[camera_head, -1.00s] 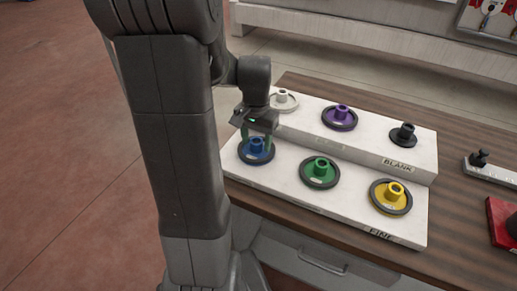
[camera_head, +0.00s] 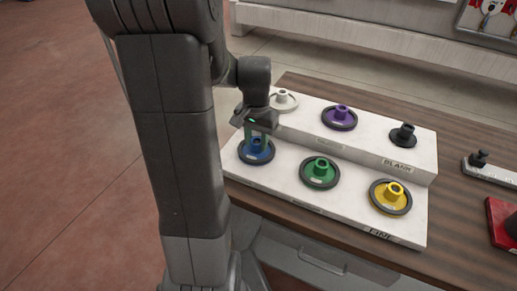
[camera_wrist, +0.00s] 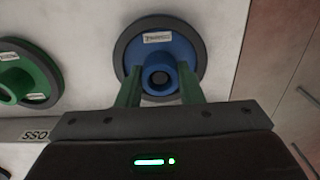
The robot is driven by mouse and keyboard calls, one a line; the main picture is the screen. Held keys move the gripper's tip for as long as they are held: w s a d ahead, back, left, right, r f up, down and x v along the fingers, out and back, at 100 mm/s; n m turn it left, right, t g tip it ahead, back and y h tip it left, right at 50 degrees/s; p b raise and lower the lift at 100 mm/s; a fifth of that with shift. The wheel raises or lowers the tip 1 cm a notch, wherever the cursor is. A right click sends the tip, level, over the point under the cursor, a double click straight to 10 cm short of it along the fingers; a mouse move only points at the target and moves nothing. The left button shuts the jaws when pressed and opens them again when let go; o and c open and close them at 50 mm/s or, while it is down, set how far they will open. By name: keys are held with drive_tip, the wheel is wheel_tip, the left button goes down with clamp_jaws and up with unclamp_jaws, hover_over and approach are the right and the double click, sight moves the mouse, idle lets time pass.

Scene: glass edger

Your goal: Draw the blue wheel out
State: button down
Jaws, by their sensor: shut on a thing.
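The blue wheel (camera_head: 257,155) is a blue disc with a dark rim and a raised blue hub. It sits on the lower step of the white stepped rack (camera_head: 345,215), at the left end. My gripper (camera_head: 258,142) is above it, its fingers pointing down. In the wrist view the two green fingers (camera_wrist: 160,88) are shut on the hub of the blue wheel (camera_wrist: 185,50), one on each side. The wheel looks flat on the rack, and the hub's far side is partly hidden by the fingers in the head view.
A green wheel (camera_head: 320,172) and a yellow wheel (camera_head: 391,197) stand to the right on the same step. White (camera_head: 284,101), purple (camera_head: 339,117) and black (camera_head: 403,135) pieces stand on the upper step behind. A red block (camera_head: 503,222) lies at the right.

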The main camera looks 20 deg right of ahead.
drive_tip(key=shift+r+p, duration=0.6)
drive_tip(key=shift+r, duration=0.1)
idle(0.5)
drive_tip(key=shift+r+p, duration=2.25)
drive_tip(key=shift+r, duration=0.55)
wheel_tip(320, 180, up, 4)
drive_tip(key=p, duration=0.3)
